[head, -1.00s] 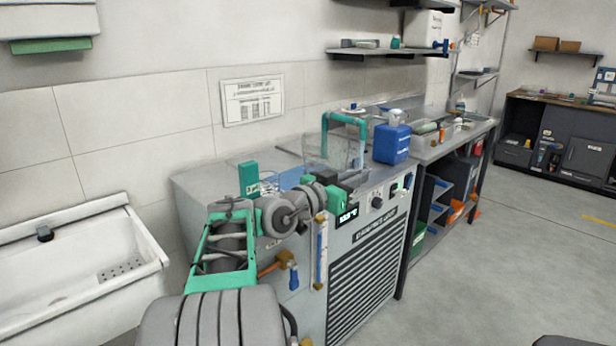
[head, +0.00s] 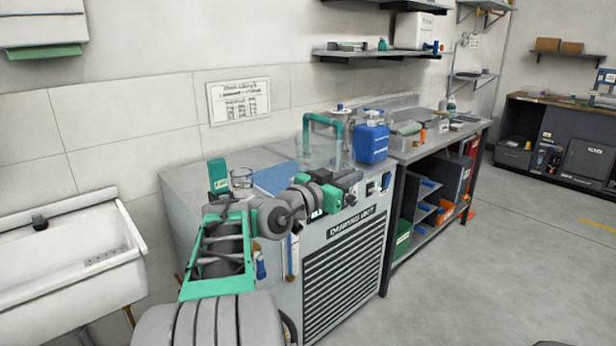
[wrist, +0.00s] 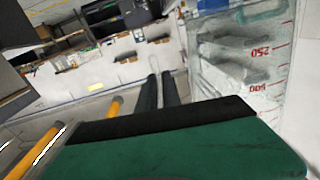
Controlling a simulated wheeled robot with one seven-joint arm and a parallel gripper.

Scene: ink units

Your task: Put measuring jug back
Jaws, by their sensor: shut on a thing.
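The measuring jug (wrist: 245,65) is a clear vessel with red marks, 250 and 500 among them. It fills the right of the wrist view, close beside my gripper (wrist: 160,80). The two dark fingers are close together, shut on part of the jug; the exact contact is hard to see. In the head view my gripper (head: 350,180) is over the front of the grey machine's top. A clear vessel (head: 316,153) with a green tube-like loop shows just beyond it, probably the same jug. I cannot tell whether its base touches the top.
A blue jerrycan (head: 371,143) stands right of the clear vessel. A small glass dish (head: 241,178) and a green block (head: 218,176) are on the left of the grey machine (head: 345,260). Wall shelves (head: 380,55) hang above.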

